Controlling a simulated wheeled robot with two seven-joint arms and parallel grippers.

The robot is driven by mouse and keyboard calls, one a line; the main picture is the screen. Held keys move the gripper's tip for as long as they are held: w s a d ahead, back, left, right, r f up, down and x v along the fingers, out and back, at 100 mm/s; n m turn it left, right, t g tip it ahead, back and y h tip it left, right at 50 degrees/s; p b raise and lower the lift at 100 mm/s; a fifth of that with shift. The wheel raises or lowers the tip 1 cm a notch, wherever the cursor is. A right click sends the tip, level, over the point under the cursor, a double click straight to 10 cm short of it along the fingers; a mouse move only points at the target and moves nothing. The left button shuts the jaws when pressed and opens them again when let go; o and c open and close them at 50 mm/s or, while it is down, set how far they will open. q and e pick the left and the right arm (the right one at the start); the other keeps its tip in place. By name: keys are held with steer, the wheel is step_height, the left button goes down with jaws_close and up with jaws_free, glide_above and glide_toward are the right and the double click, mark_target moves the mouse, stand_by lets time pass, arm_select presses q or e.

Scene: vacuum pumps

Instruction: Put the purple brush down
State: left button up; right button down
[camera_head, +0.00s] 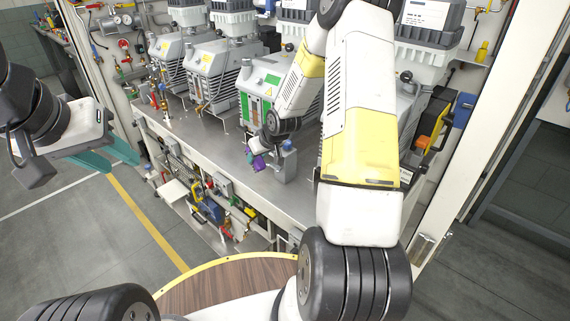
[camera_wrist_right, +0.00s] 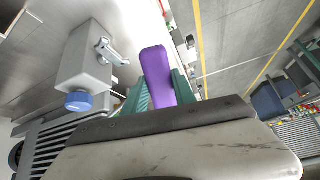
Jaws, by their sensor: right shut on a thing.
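The purple brush (camera_head: 258,162) is small in the head view, at the front part of the grey metal bench (camera_head: 215,150). My right gripper (camera_head: 252,154) is shut on it. In the right wrist view the purple brush (camera_wrist_right: 157,72) sticks out between the two teal fingers of my right gripper (camera_wrist_right: 160,93). I cannot tell whether the brush touches the bench top. My left gripper (camera_head: 107,157) is open and empty over the floor at the left.
A grey block with a blue knob (camera_head: 286,165) stands close to the right of the brush, also in the wrist view (camera_wrist_right: 88,58). A green-fronted pump (camera_head: 256,98) and other pumps stand behind. The bench top to the left of the brush is fairly clear.

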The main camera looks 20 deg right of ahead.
steer(key=s+d+f+g+h, duration=0.1)
steer(key=s+d+f+g, duration=0.1)
steer(key=s+d, duration=0.3)
steer(key=s+d+f+n+g+h, duration=0.1)
steer(key=s+d+f+g, duration=0.2)
steer(key=s+d+g, duration=0.1)
steer(key=s+d, duration=0.1)
steer(key=d, duration=0.1)
steer(key=shift+d+n+g+h, duration=0.3)
steer(key=shift+d, duration=0.05)
steer(key=shift+s, duration=0.1)
steer(key=shift+f, duration=2.5)
steer(key=shift+f, duration=0.1)
steer(key=shift+f, duration=0.6)
steer(key=shift+f, duration=0.3)
steer(key=c, duration=0.9)
jaws_free()
